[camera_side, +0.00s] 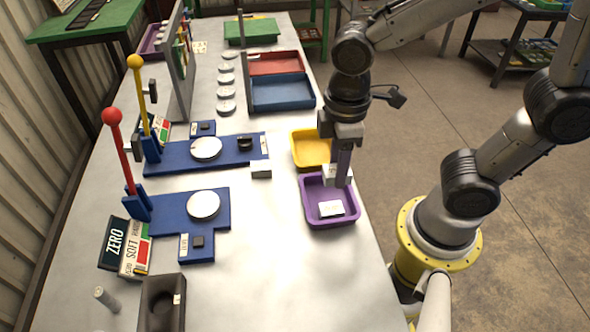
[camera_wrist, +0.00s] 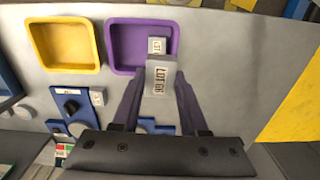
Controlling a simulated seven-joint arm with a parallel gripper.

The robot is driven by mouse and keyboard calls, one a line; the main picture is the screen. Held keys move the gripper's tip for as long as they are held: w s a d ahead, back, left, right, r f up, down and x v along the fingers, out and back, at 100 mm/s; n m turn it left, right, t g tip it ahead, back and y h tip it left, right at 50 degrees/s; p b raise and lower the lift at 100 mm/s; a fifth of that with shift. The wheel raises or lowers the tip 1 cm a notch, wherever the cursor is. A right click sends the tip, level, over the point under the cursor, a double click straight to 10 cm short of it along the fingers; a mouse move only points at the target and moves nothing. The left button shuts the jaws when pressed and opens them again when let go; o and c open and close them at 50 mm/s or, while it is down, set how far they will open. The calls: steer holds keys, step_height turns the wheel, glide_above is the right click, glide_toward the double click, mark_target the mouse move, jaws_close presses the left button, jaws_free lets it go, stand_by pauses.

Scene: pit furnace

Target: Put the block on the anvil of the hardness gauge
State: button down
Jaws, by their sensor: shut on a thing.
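My gripper (camera_side: 340,180) is shut on a pale block (camera_wrist: 161,78) with a printed "LOT" label, seen between the two fingers in the wrist view. It holds the block above the purple tray (camera_side: 312,214). Another pale labelled block (camera_side: 331,209) lies in that tray and also shows in the wrist view (camera_wrist: 157,46). Two blue lever devices stand on the table: one with a red-ball lever (camera_side: 122,152) and round pale disc (camera_side: 203,204), one with a yellow-ball lever (camera_side: 143,100) and similar disc (camera_side: 206,148). I cannot tell which disc is the hardness gauge's anvil; both look bare.
A yellow tray (camera_side: 310,147) adjoins the purple one. A small pale block (camera_side: 261,171) sits by the farther blue base. Red and blue trays (camera_side: 284,92) and several discs (camera_side: 226,80) stand behind. A dark holder (camera_side: 162,300) is at the front left; the table's front middle is clear.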

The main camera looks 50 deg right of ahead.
steer(key=shift+s+r, duration=0.1)
steer(key=shift+s, duration=0.15)
steer(key=w+a+r, duration=0.3)
steer(key=w+r, duration=0.1)
steer(key=w, duration=0.2)
glide_above(203, 203)
steer(key=s, duration=0.1)
steer(key=f, duration=0.9)
steer(key=shift+d+f, duration=0.2)
steer(key=shift+d, duration=0.05)
steer(key=shift+w+a+f, duration=0.25)
steer(key=shift+w+f, duration=0.2)
steer(key=shift+f, duration=1.7)
steer(key=shift+f, duration=0.1)
